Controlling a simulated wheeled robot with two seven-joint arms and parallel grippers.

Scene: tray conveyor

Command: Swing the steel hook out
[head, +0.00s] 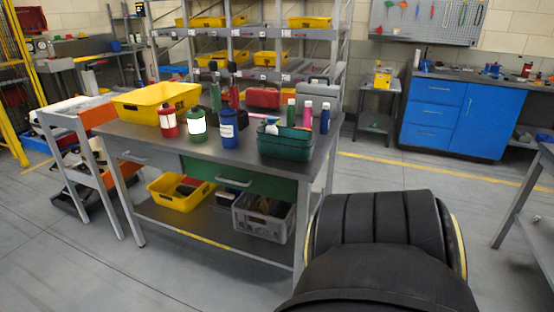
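I see no steel hook that I can make out in the head view. No tray conveyor is clearly visible either. Neither of my grippers is in view.
A grey workbench (232,155) holds a yellow bin (157,101), bottles, canisters and a green crate (285,140). An orange and grey cart (88,125) stands left of it. A shelf rack (262,34) is behind. Blue cabinets (457,117) stand far right. The floor (405,172) before them is clear.

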